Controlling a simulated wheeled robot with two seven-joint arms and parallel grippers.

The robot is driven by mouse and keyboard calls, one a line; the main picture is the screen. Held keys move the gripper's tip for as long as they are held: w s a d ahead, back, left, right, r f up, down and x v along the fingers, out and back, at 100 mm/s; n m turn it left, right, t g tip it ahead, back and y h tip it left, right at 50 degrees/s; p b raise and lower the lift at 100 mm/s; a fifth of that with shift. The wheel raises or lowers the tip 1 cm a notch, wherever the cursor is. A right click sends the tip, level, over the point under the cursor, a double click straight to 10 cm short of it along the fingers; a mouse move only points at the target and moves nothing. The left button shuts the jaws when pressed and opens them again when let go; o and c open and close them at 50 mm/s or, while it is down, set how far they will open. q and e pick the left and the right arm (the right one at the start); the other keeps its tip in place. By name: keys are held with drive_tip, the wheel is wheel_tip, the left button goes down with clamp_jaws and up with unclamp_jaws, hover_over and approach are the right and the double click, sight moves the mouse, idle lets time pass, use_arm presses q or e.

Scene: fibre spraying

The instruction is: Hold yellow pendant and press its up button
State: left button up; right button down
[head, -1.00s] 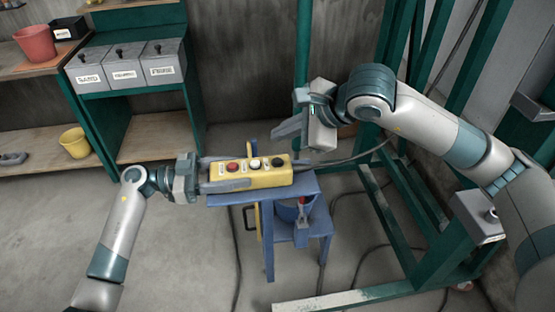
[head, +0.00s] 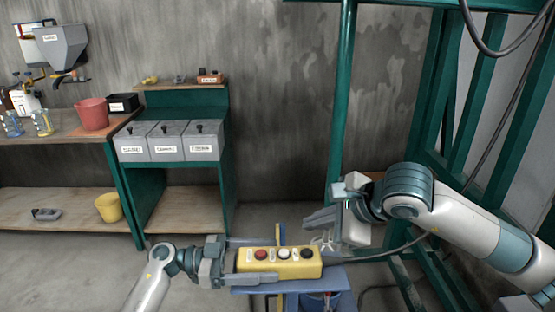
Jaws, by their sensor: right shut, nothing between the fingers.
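The yellow pendant (head: 300,270) lies level at the bottom centre of the head view, over a small blue stand (head: 334,284). Its top carries a red button (head: 261,254), a white button (head: 284,254) and a black button (head: 307,254); their labels are too small to read. My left gripper (head: 238,261) is shut on the pendant's left end, one finger along each long side. My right gripper (head: 322,222) is shut and empty, behind and above the pendant's right part, apart from the buttons. I cannot tell whether the pendant touches the stand.
A cable runs right from the pendant towards a green steel frame (head: 452,110). A green shelf with grey bins (head: 165,142) stands behind on the left. A workbench holds a red bucket (head: 93,114); a yellow bucket (head: 108,207) sits below. The floor at left is clear.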

use_arm(q)
drive_tip(key=shift+a, duration=0.1)
drive_tip(key=a, duration=1.1)
drive_tip(key=shift+w+a, duration=0.15)
drive_tip(key=shift+a, duration=0.4)
